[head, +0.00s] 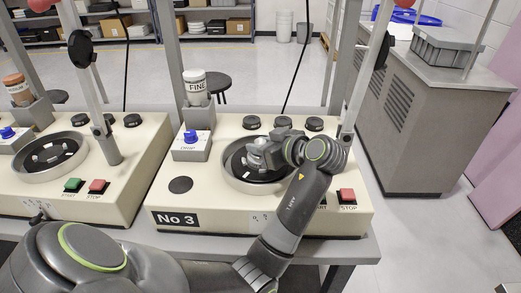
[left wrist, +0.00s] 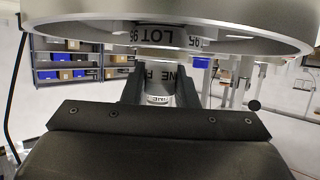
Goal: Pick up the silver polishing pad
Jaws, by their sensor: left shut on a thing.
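My left gripper (head: 264,149) is over the round silver bowl (head: 233,182) of machine No 3. It is shut on a small silver-grey round piece, apparently the silver polishing pad (left wrist: 158,74), which bears partly visible lettering. There the two dark fingers of my left gripper (left wrist: 156,84) flank the pad, and the bowl rim curves across the top. My wrist hides most of the pad in the head view, and I cannot tell whether it touches the bowl floor. My right gripper is not in view.
A white FINE jar (head: 196,82) stands on a grey post behind the bowl. A box with a blue knob (head: 191,145) stands left of the bowl. A slanted post (head: 369,70) rises at right. A second machine (head: 68,195) stands left. A grey cabinet (head: 420,115) stands right.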

